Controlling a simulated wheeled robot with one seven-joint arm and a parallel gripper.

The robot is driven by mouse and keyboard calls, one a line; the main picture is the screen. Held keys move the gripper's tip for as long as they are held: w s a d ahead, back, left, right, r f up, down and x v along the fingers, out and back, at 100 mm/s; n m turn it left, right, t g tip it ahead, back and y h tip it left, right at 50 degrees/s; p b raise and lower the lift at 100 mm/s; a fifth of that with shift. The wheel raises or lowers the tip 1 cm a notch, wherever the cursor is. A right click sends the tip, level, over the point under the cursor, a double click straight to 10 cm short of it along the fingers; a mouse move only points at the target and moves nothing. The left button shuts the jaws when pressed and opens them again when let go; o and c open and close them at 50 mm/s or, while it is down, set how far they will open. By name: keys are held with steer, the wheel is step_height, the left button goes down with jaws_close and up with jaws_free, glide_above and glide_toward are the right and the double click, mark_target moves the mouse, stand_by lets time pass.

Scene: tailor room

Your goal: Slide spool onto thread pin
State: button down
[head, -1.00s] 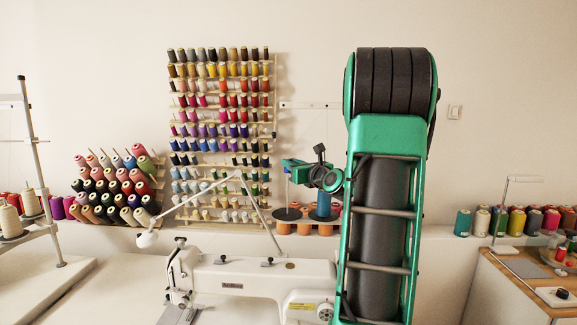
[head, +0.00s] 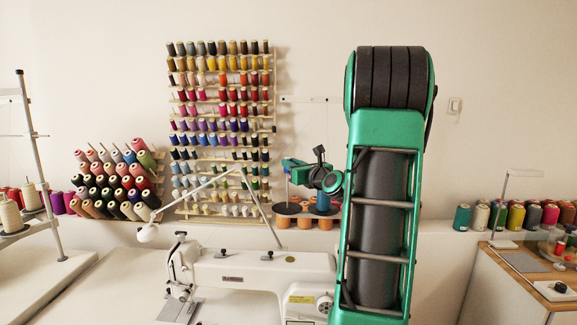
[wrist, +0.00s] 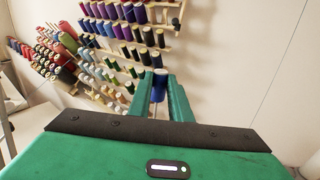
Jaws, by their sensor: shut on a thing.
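My gripper (head: 292,164) is above the thread stand's left dark disc (head: 287,209) in the head view, beside the top of its upright thin pin (head: 288,188). In the wrist view its two green fingers (wrist: 161,92) are shut on a dark blue spool (wrist: 160,84) at their tips. A thin metal rod shows below the spool; I cannot tell if it is inside the spool. The held spool is hard to make out in the head view. Another blue spool (head: 323,204) stands at the stand's right disc.
A wall rack of thread spools (head: 220,130) stands behind on the left. A white sewing machine (head: 250,280) is in front, with a thin angled lamp arm (head: 205,187) left of the stand. Several orange-brown cones (head: 304,222) are under the discs.

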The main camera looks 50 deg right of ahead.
steer(key=shift+f, duration=0.25)
steer(key=shift+f, duration=4.2)
steer(key=shift+f, duration=0.1)
steer(key=shift+f, duration=0.4)
steer(key=shift+f, duration=0.1)
steer(key=shift+f, duration=1.15)
steer(key=shift+f, duration=0.2)
steer(key=c, duration=1.6)
jaws_free()
steer(key=shift+o, duration=0.3)
